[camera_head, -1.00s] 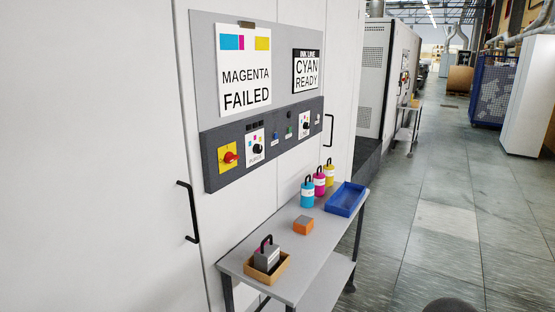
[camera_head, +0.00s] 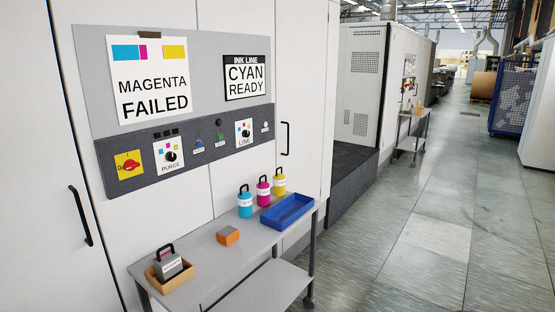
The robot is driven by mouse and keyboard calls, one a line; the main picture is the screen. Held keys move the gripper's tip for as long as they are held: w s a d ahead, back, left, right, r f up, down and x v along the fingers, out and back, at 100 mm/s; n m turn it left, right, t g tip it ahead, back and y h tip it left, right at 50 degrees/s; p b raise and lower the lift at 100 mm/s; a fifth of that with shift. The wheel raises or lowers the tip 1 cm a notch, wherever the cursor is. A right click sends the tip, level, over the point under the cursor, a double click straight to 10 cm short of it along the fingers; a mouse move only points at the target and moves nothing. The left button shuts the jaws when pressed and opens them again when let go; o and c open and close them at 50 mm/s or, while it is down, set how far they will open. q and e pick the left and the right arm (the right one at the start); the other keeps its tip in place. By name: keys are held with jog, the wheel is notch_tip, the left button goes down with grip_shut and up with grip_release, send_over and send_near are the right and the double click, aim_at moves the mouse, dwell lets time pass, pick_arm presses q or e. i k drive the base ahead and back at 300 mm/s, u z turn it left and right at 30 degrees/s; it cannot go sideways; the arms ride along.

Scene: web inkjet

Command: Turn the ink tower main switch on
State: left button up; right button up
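The ink tower's dark control panel (camera_head: 185,151) is on the white cabinet front. The main switch (camera_head: 129,165), a red rotary knob on a yellow square plate, is at the panel's left end. Its knob looks roughly horizontal, but its marks are too small to read. To its right are a PURGE dial (camera_head: 170,155), small buttons and a LINE dial (camera_head: 244,133). Signs above read "MAGENTA FAILED" (camera_head: 150,80) and "INK LINE CYAN READY" (camera_head: 246,77). Neither of my grippers shows in this view.
A grey table (camera_head: 208,252) stands below the panel. It holds a wooden tray (camera_head: 183,279) with a grey handled block, an orange block (camera_head: 228,236), cyan, magenta and yellow bottles, and a blue tray (camera_head: 307,204). Open floor (camera_head: 430,230) lies to the right.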

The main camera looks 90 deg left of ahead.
aim_at(130, 165)
jog(key=z, duration=0.6)
jog(key=i, duration=0.2)
jog(key=u, duration=2.25)
jog(key=i, duration=0.15)
jog(key=u, duration=1.75)
jog(key=k, duration=0.3)
jog(key=u, duration=0.45)
jog(key=i, duration=1.45)
jog(key=z, duration=0.4)
